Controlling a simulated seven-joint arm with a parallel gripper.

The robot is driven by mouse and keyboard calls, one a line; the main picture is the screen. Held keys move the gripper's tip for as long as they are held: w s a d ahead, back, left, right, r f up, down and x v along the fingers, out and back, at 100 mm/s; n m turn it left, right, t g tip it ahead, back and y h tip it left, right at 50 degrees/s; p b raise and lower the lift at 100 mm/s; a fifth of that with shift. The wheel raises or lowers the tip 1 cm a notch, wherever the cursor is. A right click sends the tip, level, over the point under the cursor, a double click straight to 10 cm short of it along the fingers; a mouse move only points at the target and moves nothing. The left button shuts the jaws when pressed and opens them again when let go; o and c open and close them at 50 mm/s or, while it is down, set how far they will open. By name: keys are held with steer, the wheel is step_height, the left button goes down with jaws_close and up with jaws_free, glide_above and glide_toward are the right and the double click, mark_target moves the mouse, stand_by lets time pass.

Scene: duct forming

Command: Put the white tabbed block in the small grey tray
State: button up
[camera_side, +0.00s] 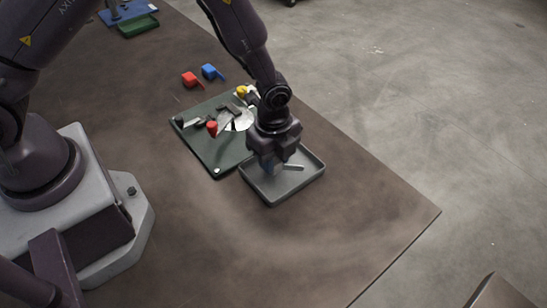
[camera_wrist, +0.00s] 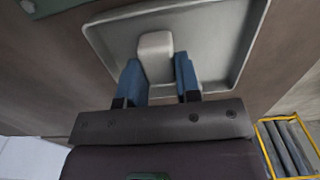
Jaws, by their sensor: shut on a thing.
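My gripper (camera_side: 272,165) is low over the small grey tray (camera_side: 314,174), with its blue fingers inside the tray's outline. In the wrist view my gripper (camera_wrist: 157,72) is shut on the white tabbed block (camera_wrist: 155,48), which sits between the two fingers. The grey tray's rim and floor (camera_wrist: 215,45) lie behind the block there. In the side view the block (camera_side: 292,167) shows only as a small pale piece beside the fingers. I cannot tell whether it touches the tray floor.
A dark green board (camera_side: 205,150) with a red knob (camera_side: 212,128), a pale disc (camera_side: 240,122) and a yellow part (camera_side: 242,91) lies beside the tray. A red block (camera_side: 191,79) and blue block (camera_side: 211,72) lie beyond. The table's front is clear.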

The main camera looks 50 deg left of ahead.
steer(key=shift+f, duration=0.35)
steer(key=shift+f, duration=0.1)
steer(key=o, duration=1)
steer(key=s+a+r+n+t, duration=0.1)
steer(key=a+r+n, duration=0.1)
steer(key=r, duration=0.8)
steer(key=s+a+r+n, duration=0.1)
steer(key=r+n, duration=0.1)
steer(key=r, duration=0.8)
steer(key=s+a+r+n+t, duration=0.2)
steer(key=s+a+r+n, duration=0.1)
steer(key=s+r+n, duration=0.3)
steer(key=s+a+r+n+t, duration=0.2)
steer(key=s+a+r+n, duration=0.2)
steer(key=s+r+n, duration=0.3)
steer(key=shift+s+a+r+n+t, duration=0.15)
steer(key=shift+s+a+n+t, duration=0.25)
steer(key=shift+s, duration=0.55)
